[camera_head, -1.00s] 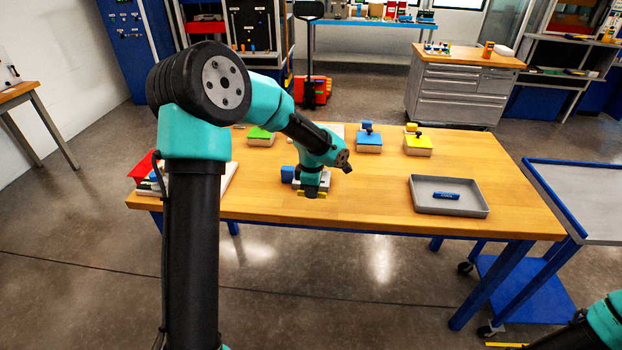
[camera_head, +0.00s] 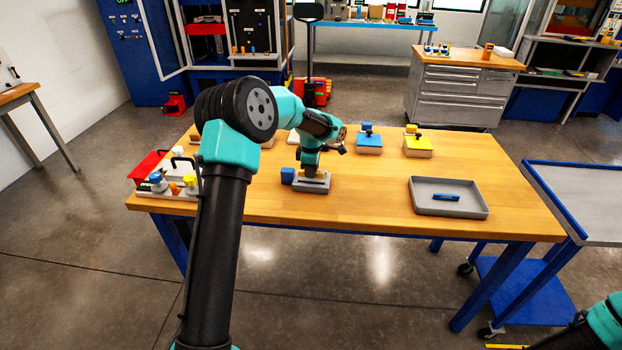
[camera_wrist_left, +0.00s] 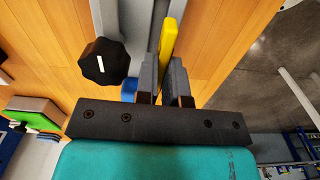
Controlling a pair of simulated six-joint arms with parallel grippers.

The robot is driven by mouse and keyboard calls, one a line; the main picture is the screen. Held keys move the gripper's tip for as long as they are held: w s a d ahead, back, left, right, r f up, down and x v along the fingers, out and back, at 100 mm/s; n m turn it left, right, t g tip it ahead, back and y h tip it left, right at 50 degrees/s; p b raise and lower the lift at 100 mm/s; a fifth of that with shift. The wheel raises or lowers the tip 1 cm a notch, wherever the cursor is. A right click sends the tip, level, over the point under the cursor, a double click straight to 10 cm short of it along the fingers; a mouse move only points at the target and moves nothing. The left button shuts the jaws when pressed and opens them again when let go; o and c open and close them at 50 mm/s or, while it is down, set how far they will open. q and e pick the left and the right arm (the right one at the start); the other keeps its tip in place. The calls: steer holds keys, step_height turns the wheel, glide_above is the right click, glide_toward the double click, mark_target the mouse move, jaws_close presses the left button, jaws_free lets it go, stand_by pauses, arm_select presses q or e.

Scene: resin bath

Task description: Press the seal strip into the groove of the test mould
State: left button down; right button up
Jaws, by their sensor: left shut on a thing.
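My left gripper (camera_head: 311,171) is over the mould, pointing down. In the left wrist view its two grey fingers (camera_wrist_left: 166,82) are shut on a yellow strip, which I take for the seal strip (camera_wrist_left: 168,38). The strip sticks out past the fingers, beside the grey mould (camera_wrist_left: 140,18). The groove is hidden, and I cannot tell whether the strip touches it. My right gripper is out of view.
A black knob (camera_wrist_left: 104,63) is close left of the fingers. A grey tray (camera_head: 425,208) with a blue piece (camera_head: 446,197) stands at right. Blue-topped (camera_head: 368,142) and yellow-topped (camera_head: 417,146) blocks stand behind. A rack with colored knobs (camera_head: 168,190) is at left. The table between mould and tray is clear.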

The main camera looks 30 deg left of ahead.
arm_select(q)
steer(key=shift+w+a, duration=0.2)
steer(key=shift+w, duration=0.1)
step_height(320, 180, down, 3)
steer(key=shift+f, duration=0.3)
steer(key=shift+s+f, duration=0.1)
steer(key=shift+f, duration=0.2)
